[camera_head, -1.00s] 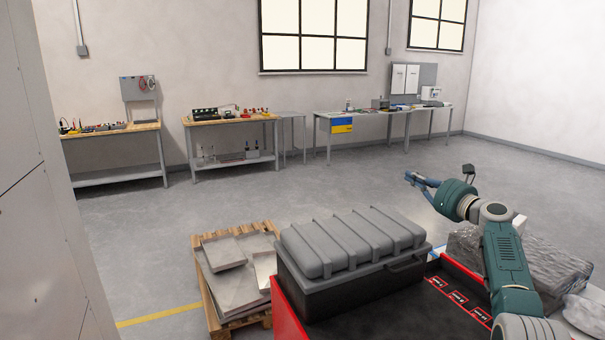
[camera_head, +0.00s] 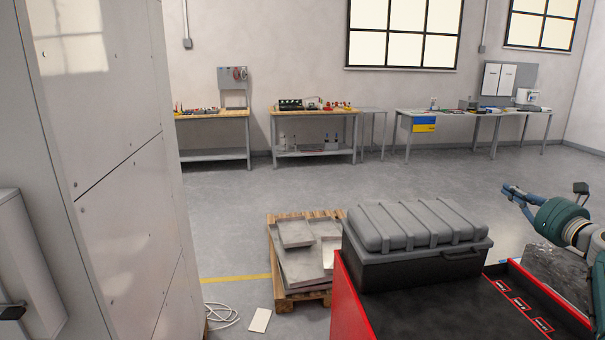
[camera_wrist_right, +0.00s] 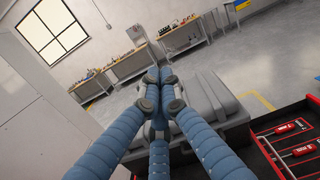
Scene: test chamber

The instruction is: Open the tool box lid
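The tool box (camera_head: 415,270) has a dark body and a grey ribbed lid (camera_head: 410,222). The lid lies closed on the body, and a handle (camera_head: 462,252) shows on its right-hand side. The box sits on a red cart with a black top (camera_head: 440,315). My right gripper (camera_head: 507,189) is to the right of the box in the head view, apart from it, with nothing in its fingers. In the right wrist view its blue fingers (camera_wrist_right: 159,77) come together at the tips, in front of part of the grey lid (camera_wrist_right: 205,105). My left gripper is not in view.
A wooden pallet (camera_head: 305,297) with metal trays stands left of the cart. Tall grey cabinets (camera_head: 125,160) fill the left side. A white cable (camera_head: 220,316) lies on the floor. Workbenches (camera_head: 312,118) line the far wall, with open floor before them.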

